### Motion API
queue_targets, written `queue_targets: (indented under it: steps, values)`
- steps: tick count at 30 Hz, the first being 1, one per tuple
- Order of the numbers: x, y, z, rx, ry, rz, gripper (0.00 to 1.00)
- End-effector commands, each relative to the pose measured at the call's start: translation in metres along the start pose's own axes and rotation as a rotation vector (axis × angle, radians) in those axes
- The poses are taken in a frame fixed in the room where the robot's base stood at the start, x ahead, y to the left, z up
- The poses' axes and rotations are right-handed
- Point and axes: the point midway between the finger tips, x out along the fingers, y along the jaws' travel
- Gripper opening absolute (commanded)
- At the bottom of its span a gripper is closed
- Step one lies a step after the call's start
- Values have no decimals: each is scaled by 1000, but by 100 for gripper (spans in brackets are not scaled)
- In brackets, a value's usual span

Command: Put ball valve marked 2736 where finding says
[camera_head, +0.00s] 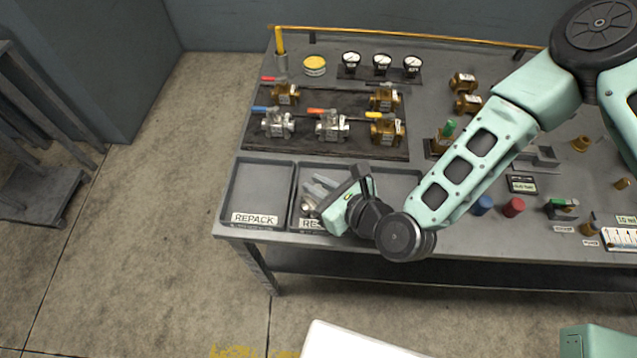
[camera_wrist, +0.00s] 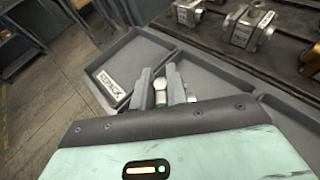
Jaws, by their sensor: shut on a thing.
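My gripper (camera_head: 318,192) is shut on a small pale metal part (camera_wrist: 160,91), which shows only in a narrow gap between the fingers in the wrist view; I cannot read a mark on it. The gripper is low over the middle tray (camera_head: 296,212), whose label begins "RE-" and is partly covered by my gripper. Left of it is the empty REPACK tray (camera_head: 261,190). A third tray (camera_head: 405,178) is mostly hidden by my arm. Several valves stand on the dark mat behind, among them a blue-handled steel valve (camera_head: 278,124) and an orange-handled one (camera_head: 331,127); their marks are unreadable.
Gauges (camera_head: 382,65), a yellow-lidded tin (camera_head: 315,66) and more brass valves (camera_head: 463,83) stand at the back. Red (camera_head: 514,207) and blue (camera_head: 483,205) caps lie right of my arm. The floor left of the bench is clear near its edge.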

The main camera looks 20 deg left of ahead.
Motion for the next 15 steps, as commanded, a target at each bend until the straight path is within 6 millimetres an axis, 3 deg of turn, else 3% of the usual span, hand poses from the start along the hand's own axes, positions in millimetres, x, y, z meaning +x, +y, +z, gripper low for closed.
queue_targets:
  steps: [3,4,6,15]
  values:
    - [2,0,-3,0,-1,0,0]
    - [1,0,-2,0,1,0,24]
    - [1,0,-2,0,1,0,37]
    - [0,0,0,0,1,0,37]
